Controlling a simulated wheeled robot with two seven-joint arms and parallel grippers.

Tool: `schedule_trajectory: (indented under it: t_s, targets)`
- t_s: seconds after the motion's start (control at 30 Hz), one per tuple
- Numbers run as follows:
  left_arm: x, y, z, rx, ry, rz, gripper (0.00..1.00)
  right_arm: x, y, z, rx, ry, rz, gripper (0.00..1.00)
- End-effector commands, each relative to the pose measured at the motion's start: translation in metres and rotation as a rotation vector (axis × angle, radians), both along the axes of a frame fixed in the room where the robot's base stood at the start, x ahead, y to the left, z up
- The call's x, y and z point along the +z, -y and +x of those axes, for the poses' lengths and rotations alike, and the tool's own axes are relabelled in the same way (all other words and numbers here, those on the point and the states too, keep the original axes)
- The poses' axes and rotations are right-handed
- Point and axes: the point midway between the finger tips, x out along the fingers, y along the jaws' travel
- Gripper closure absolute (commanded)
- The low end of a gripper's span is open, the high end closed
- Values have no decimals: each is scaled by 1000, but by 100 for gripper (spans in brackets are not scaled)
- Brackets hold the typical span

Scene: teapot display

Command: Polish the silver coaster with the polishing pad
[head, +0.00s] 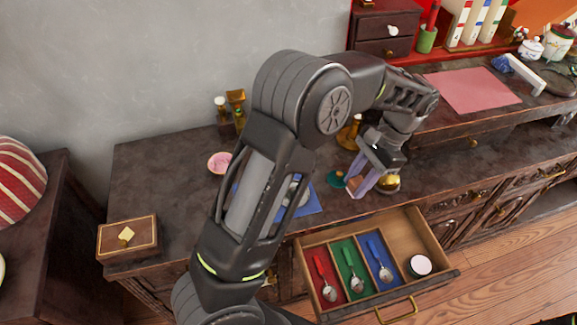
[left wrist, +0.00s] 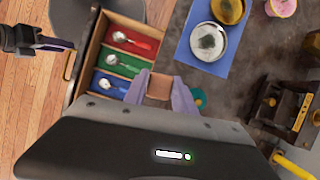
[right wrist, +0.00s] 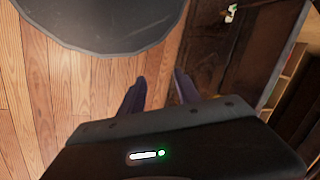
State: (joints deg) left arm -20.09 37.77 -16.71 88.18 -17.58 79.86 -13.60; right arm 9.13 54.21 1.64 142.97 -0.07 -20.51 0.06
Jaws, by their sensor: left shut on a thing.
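My left gripper (head: 363,182) is shut on a small brown polishing pad (left wrist: 160,86), above the cabinet top behind the open drawer. The silver coaster (left wrist: 208,42) is a round pale disc with a dark patch in its middle. It lies on a blue mat (left wrist: 184,46), up and to the right of the pad in the left wrist view, apart from it. In the head view my left arm hides most of the mat (head: 309,208) and coaster. My right gripper (right wrist: 160,92) is open and empty above the wooden floor; it is not in the head view.
A gold disc (left wrist: 229,10) lies beside the silver coaster. A teal item (head: 336,179) sits close to the left gripper. The open drawer (head: 447,274) holds spoons in red, green and blue compartments. A pink bowl (head: 219,162) and brass items (head: 236,98) stand behind.

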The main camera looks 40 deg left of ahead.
Motion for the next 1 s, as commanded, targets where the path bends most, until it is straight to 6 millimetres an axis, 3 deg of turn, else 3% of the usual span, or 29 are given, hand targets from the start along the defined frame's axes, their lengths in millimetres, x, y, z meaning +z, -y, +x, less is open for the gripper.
schedule_trajectory:
  t_s: [0.17,0.27,0.37,0.5,0.7,0.83,1.0]
  targets:
    - [1,-6,-1,52,-1,0,100,8,0,0,0,-1,0,61]
    - [3,-21,-6,192,-4,1,100,24,0,-1,0,-3,-1,61]
    - [3,-44,-14,438,-6,1,100,49,1,-2,-1,-7,-4,61]
    - [3,-82,-32,892,-7,1,100,86,2,-5,-2,-16,-10,61]
    - [0,-126,-55,1441,-3,0,100,119,3,-9,-4,-28,-15,61]
    - [-5,-137,-62,1597,0,0,100,124,3,-10,-5,-31,-16,61]
    - [-8,-139,-62,1622,1,-1,100,121,3,-10,-5,-31,-16,61]
